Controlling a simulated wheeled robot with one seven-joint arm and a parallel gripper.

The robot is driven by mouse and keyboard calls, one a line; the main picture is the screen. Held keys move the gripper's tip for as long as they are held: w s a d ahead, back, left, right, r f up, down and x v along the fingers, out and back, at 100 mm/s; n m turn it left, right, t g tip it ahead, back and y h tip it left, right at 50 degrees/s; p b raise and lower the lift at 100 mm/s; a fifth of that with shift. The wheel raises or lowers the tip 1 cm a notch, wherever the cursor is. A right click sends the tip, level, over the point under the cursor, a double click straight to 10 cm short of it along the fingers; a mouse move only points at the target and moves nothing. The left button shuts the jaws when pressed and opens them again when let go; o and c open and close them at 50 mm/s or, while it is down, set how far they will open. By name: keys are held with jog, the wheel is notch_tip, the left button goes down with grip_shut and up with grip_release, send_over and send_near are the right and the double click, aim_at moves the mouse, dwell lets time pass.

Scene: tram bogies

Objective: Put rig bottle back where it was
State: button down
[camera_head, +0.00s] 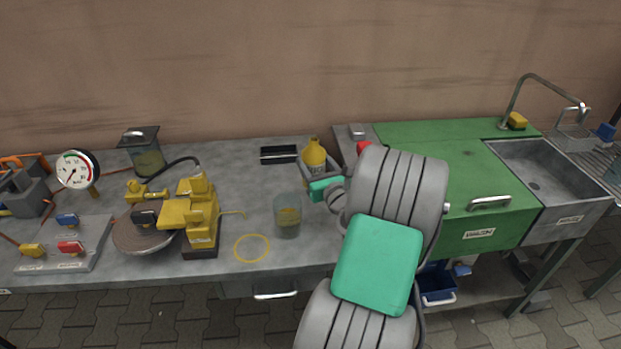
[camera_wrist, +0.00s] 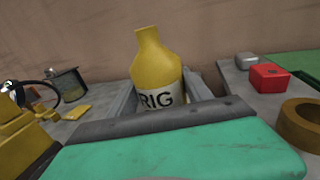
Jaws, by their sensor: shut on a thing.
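A black tray (camera_head: 279,154) lies behind. A red block (camera_wrist: 269,78) and a brown ring (camera_wrist: 303,123) are at right. Yellow machinery (camera_head: 199,215) stands left.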

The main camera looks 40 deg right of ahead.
jog(key=shift+w+d+f, duration=0.15)
jog(key=shift+w+f, duration=0.55)
jog(key=shift+f, duration=0.05)
jog(key=shift+w+f+b, duration=0.15)
jog(key=shift+f+b, duration=0.2)
jog(key=shift+f, duration=0.6)
jog(key=shift+w+f+b, duration=0.1)
jog(key=shift+f+b, duration=0.25)
jog(key=shift+f, duration=0.55)
jog(key=shift+f, duration=0.2)
jog(key=shift+c, duration=2.2)
grip_release()
jog(key=shift+r, duration=0.25)
jog(key=v, duration=1.2)
jog(key=shift+f+b, duration=0.1)
jog(key=shift+b, duration=0.2)
